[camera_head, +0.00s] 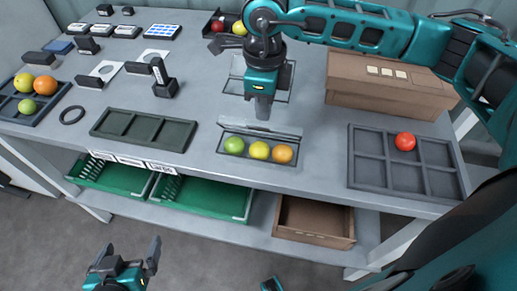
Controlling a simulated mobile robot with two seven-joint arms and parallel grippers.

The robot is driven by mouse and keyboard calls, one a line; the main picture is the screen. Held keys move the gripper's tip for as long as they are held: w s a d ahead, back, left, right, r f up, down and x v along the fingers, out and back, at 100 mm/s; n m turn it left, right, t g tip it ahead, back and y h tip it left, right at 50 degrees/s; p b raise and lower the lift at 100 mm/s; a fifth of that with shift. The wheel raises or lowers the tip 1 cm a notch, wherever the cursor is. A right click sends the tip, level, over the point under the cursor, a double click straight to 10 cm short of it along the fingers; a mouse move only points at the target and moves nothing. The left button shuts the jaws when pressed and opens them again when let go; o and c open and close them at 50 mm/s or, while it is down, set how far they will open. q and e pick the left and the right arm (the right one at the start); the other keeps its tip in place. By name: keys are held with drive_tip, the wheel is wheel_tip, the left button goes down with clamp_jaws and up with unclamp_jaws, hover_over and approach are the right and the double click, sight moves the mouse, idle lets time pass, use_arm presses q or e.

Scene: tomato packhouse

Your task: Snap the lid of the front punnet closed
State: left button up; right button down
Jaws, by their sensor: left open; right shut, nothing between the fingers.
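The front punnet (222,151) is a clear shallow tray near the table's front edge. It holds a green, a yellow and an orange tomato in a row. Its clear lid (285,133) is raised along the back side, and the tomatoes show uncovered in front of it. My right gripper (263,116) is shut and empty, pointing down at the middle of the lid's upper edge. I cannot tell whether it touches the lid. My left gripper (131,250) is open and empty, low in front of the table, away from the punnet.
Another clear punnet (232,86) stands behind, partly hidden by my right arm. A dark divided tray (140,131) lies to the left. A grey compartment tray (398,184) with a red tomato lies to the right. A cardboard box (385,93) stands behind it. Green crates (205,199) sit below.

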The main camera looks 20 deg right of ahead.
drive_tip(key=shift+r, duration=0.1)
wheel_tip(320, 180, up, 8)
drive_tip(key=p, duration=0.4)
drive_tip(key=shift+p, duration=0.4)
idle(0.5)
